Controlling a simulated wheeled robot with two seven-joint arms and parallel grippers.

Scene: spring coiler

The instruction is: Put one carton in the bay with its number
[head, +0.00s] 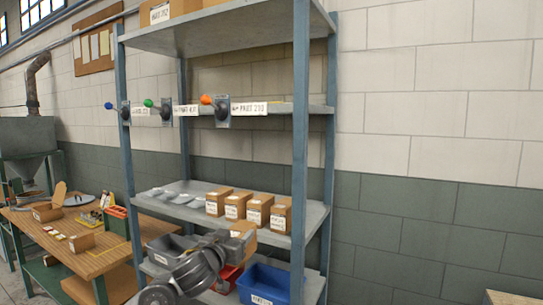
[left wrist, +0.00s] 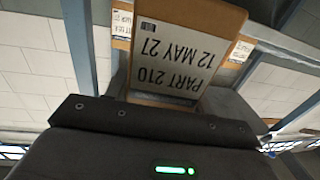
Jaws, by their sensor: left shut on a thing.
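My left gripper (head: 236,246) is shut on a tan carton (head: 245,230), in front of the rack and just below the row of cartons. In the left wrist view the held carton (left wrist: 190,20) shows a white label (left wrist: 172,58) reading "PART 210 12 MAY 27", upside down. Several similar cartons (head: 258,210) stand in a row on the middle shelf (head: 172,207). On the shelf edge above, a sign (head: 249,108) seems to read "PART 210", beside an orange knob (head: 206,99). Other signs there are too small to read surely. My right gripper is out of view.
Grey trays (head: 165,193) lie left of the carton row. A blue bin (head: 264,284) and a red bin (head: 229,277) sit on the lower shelf. A blue rack post (head: 300,150) stands at the front right. A wooden workbench (head: 98,262) is at left.

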